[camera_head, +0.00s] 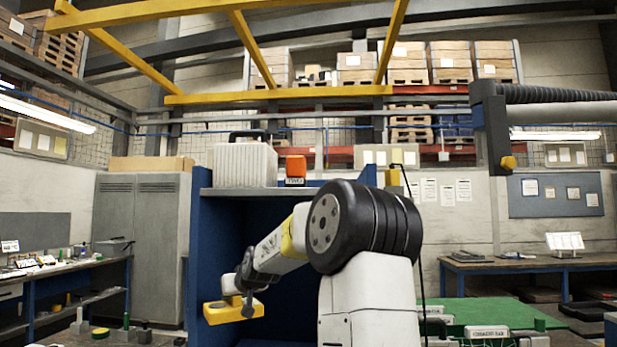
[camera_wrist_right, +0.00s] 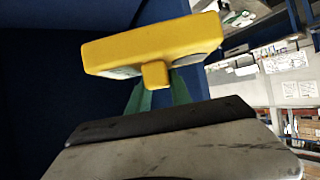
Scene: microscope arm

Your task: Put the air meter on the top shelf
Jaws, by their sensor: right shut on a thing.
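The air meter appears to be the yellow block-shaped device (camera_head: 233,312), held low in front of the blue shelf unit's dark interior. In the right wrist view the yellow device (camera_wrist_right: 150,48) sits between the green fingers of my right gripper (camera_wrist_right: 158,92), which is shut on it. My right gripper (camera_head: 247,304) is small and partly hidden by the device in the head view. The top shelf (camera_head: 250,190) of the blue unit is above the device and to its right. My left gripper is not in view.
A white ribbed case (camera_head: 245,166) and a small orange box (camera_head: 296,168) stand on the top shelf. The blue side panel (camera_head: 200,245) rises left of the shelf. A dark jointed boom (camera_head: 492,125) hangs at upper right. A green surface (camera_head: 480,314) lies lower right.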

